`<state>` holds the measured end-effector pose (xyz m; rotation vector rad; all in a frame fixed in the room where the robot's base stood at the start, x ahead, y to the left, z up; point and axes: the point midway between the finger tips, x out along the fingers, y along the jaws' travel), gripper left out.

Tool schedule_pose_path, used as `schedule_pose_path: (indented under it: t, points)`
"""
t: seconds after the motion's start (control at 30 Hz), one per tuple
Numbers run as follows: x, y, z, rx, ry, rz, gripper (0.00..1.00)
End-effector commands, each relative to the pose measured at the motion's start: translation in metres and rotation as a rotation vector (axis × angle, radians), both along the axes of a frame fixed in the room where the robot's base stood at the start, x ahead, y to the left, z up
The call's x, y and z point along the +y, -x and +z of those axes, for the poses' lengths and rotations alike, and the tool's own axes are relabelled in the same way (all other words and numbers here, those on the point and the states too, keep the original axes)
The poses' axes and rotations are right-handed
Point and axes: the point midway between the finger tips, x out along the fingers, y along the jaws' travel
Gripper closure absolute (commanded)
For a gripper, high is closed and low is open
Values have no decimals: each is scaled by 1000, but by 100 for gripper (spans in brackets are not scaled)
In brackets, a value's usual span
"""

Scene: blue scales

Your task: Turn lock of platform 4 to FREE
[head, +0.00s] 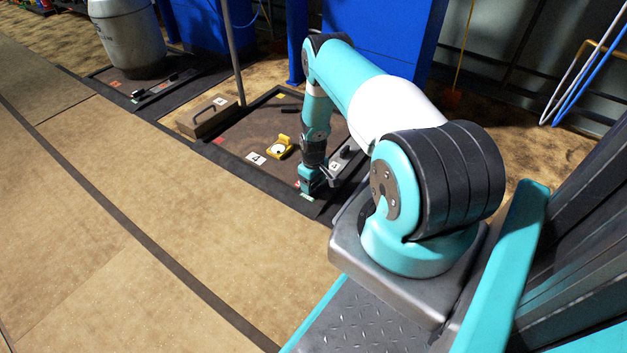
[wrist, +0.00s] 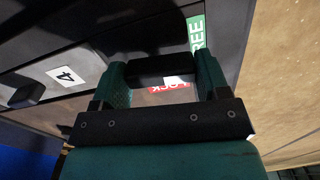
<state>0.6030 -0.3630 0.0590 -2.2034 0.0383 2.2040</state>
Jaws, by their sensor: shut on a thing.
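My gripper (head: 309,184) reaches down to the front edge of platform 4 (head: 232,137) in the head view. In the wrist view my gripper (wrist: 163,76) is shut on a dark lock handle (wrist: 165,68), with one green finger on each side of it. The green FREE label (wrist: 197,32) lies beside the handle's right end. The red LOCK label (wrist: 168,87) shows between the fingers, partly covered. I cannot tell exactly where the lock points.
A yellow object (head: 280,147) with a white round part sits on the platform. A brown box (head: 207,116) stands beside it at the left. A grey drum (head: 130,40) is on the platform further left. Open brown floor (head: 130,240) lies in front.

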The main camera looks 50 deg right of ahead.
Motion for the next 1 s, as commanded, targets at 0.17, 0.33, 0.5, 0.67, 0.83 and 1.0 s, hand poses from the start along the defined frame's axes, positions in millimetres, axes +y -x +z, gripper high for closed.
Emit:
schedule_pose_path:
  t: [0.17,0.33,0.5,0.67,0.83,1.0]
  points:
    - [0,0,1,-1,0,76,55]
    - [0,0,1,-1,-1,115,55]
    - [0,0,0,-1,-1,130,55]
    - [0,0,0,-1,0,132,55]
    - [0,0,0,-1,0,132,55]
    - [0,0,0,-1,0,130,6]
